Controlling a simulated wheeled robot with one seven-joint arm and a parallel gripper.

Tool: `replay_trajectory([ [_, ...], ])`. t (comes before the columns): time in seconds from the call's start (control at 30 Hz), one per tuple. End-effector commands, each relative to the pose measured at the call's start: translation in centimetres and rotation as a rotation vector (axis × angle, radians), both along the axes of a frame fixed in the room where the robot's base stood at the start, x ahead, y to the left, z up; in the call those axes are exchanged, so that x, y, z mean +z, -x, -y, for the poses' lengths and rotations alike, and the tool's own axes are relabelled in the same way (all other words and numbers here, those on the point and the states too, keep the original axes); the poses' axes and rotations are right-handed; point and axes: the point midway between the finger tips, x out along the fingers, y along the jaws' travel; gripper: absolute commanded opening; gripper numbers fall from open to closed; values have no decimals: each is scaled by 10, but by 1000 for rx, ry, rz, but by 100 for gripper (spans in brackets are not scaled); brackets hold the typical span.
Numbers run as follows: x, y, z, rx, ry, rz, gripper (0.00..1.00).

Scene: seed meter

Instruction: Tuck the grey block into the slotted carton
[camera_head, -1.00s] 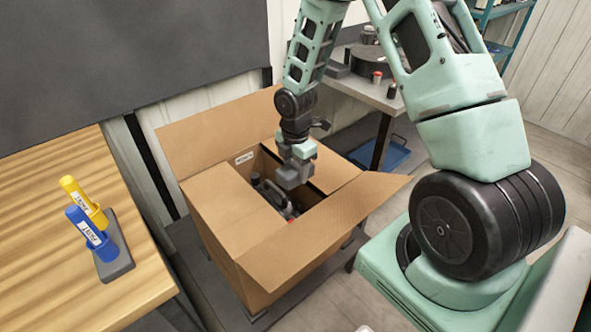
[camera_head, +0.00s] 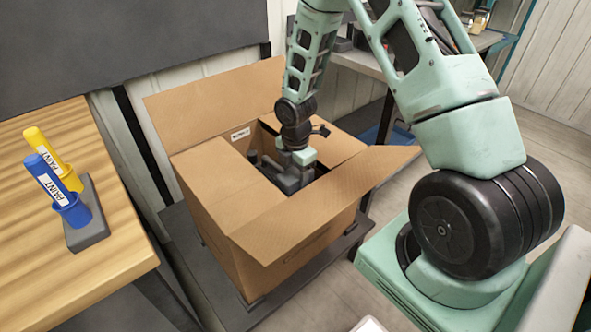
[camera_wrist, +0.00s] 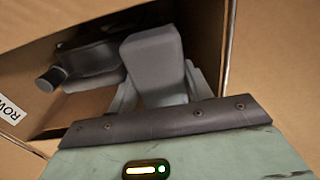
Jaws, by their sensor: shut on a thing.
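The grey block (camera_wrist: 155,62) is between the fingers of my gripper (camera_wrist: 160,92) in the wrist view, which is shut on it. In the head view the block (camera_head: 288,184) and my gripper (camera_head: 296,172) are at the opening of the cardboard carton (camera_head: 225,220), with the block partly below its rim. The carton stands with flaps spread and a dark opening in its top. The block's lower end is hidden in the head view. Whether it touches anything inside cannot be told.
A dark grey object (camera_wrist: 88,62) lies inside the carton beside the block. A grey bench (camera_head: 365,62) stands behind the carton.

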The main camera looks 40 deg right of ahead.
Motion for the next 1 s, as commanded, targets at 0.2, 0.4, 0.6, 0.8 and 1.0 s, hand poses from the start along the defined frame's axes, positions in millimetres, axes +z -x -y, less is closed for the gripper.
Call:
replay_trajectory([
  [0.2, -21, 0, 0, 0, 0, 0, 29],
  [0.4, -21, 0, 0, 0, 0, 0, 29],
  [0.6, -21, 0, 0, 0, 0, 1, 75],
  [0.8, -21, -1, 0, 0, 0, 2, 75],
  [1.0, -20, -1, 0, 0, 0, 3, 75],
])
